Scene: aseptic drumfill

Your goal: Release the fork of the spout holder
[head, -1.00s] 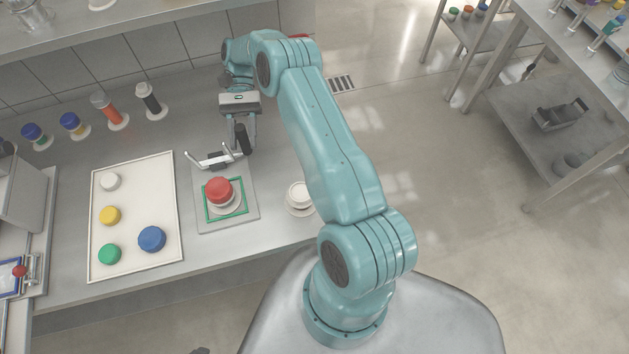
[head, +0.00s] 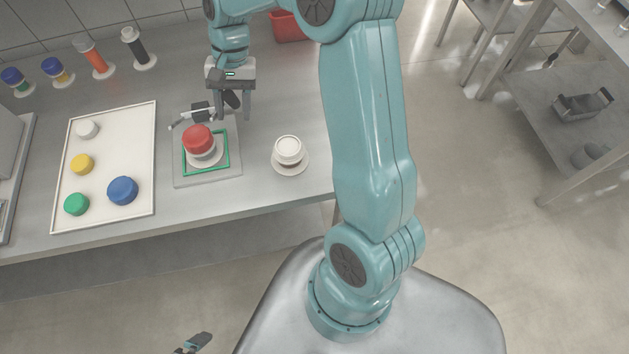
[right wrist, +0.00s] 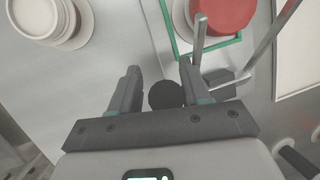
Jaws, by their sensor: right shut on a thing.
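The spout holder is a grey plate (head: 208,178) with a green frame (head: 228,160) on it. A red-capped spout (head: 197,138) stands inside the frame. Behind it is the fork, with a pale prong (head: 181,123) and a dark block (head: 201,112); in the right wrist view its two metal prongs (right wrist: 262,60) reach up beside the red cap (right wrist: 222,12). My right gripper (head: 231,114) is shut on the fork's black handle (head: 232,99), whose round end (right wrist: 167,95) shows between the fingers. At the bottom edge a dark tip (head: 195,343), apparently my left gripper, is mostly cut off.
A white tray (head: 140,172) with white, yellow, green and blue caps lies left of the holder. A white capped piece (head: 289,151) on a round base stands to the right. Several coloured tubes (head: 92,57) stand behind the tray. A red bin (head: 287,25) is at the back.

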